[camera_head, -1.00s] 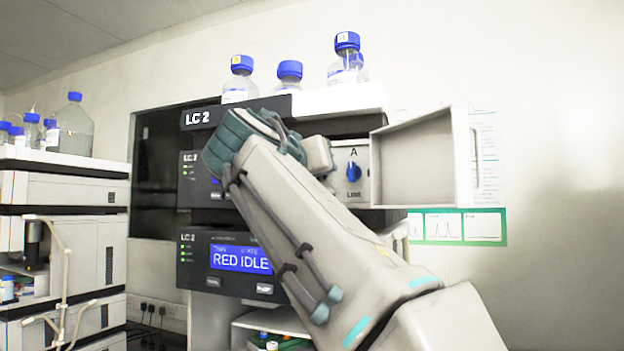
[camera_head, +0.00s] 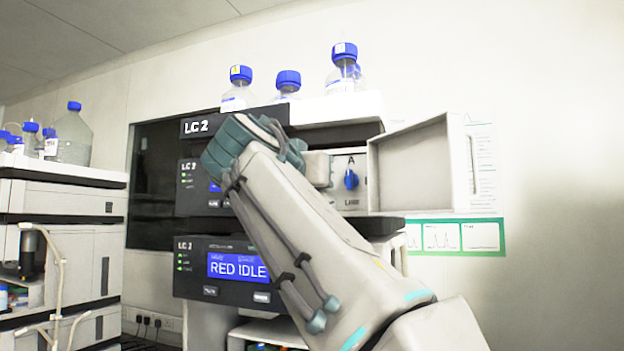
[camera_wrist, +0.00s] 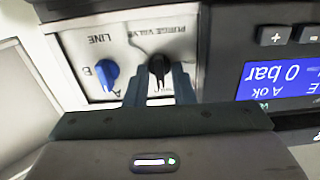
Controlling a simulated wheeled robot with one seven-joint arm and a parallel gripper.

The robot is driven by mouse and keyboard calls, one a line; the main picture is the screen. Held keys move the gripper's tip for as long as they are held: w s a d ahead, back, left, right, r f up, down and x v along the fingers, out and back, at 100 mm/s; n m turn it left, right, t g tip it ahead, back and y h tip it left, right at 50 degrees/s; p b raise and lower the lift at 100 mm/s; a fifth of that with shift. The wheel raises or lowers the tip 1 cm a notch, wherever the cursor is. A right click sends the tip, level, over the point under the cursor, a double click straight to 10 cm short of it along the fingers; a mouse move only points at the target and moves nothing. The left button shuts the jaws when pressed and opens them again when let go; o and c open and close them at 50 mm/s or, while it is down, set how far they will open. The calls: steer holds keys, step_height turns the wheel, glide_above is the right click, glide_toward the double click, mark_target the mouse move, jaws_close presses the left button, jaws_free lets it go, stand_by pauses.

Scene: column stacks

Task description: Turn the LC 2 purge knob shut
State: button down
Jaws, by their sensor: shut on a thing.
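The black purge knob (camera_wrist: 159,64) sits under a "PURGE VALVE" label, upside down in the wrist view. My gripper (camera_wrist: 160,82) has one finger on each side of the knob and is shut on it. The knob's handle lies between the fingers, running roughly up and down in that view. In the head view my arm hides the purge knob and the fingers. The LC 2 stack (camera_head: 195,127) is in the middle there, with a "RED IDLE" display (camera_head: 238,266).
A blue line knob (camera_head: 351,179) with A and B marks is beside the purge knob; it also shows in the wrist view (camera_wrist: 105,76). An open white door (camera_head: 412,170) stands out right of the panel. Blue-capped bottles (camera_head: 238,90) stand on top of the stack.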

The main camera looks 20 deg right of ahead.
steer(key=c, duration=1.5)
jaws_free()
steer(key=shift+c, duration=0.2)
steer(key=v, duration=1.3)
steer(key=shift+s+a+b, duration=0.25)
steer(key=shift+s+b, duration=0.1)
steer(key=w+d+f+n+g+y, duration=0.1)
steer(key=f+n+g+y, duration=0.1)
steer(key=f, duration=0.8)
steer(key=w+d+f+n+g+y+p, duration=0.1)
steer(key=w+d+f+n+g, duration=0.15)
steer(key=f, duration=0.65)
steer(key=w+d+f+n+g+y, duration=0.1)
steer(key=f+n+y, duration=0.15)
steer(key=f, duration=0.75)
steer(key=s+d+f+g+y, duration=0.1)
steer(key=s+f, duration=0.3)
steer(key=f, duration=0.5)
steer(key=s+d+f+g+y, duration=0.1)
steer(key=s+f+g+y, duration=0.1)
steer(key=s+f, duration=0.3)
steer(key=s+d+f+g+y, duration=0.1)
steer(key=s+f, duration=0.4)
steer(key=f, duration=0.8)
steer(key=shift+d+f+g+y+p, duration=0.2)
steer(key=shift+g+y+p, duration=0.3)
steer(key=shift+g, duration=0.65)
